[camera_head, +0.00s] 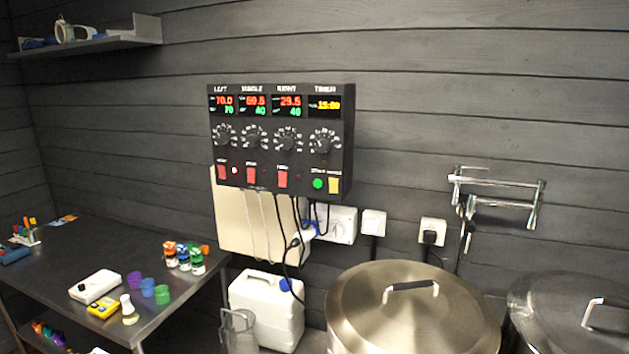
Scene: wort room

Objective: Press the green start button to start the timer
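The black control panel (282,153) is mounted on the dark plank wall, left of the picture's middle. The round green start button (318,183) is at its lower right, under the timer dial (325,140) and left of a yellow button (334,185). The timer display (324,105) above reads 15:00 in yellow. Red and green digits show on the left, middle and right displays. Neither of my grippers is in view.
A large lidded steel pot (407,315) stands below and right of the panel, with another pot (575,318) farther right. A dark table (55,275) with small containers is at left. Cables hang under the panel.

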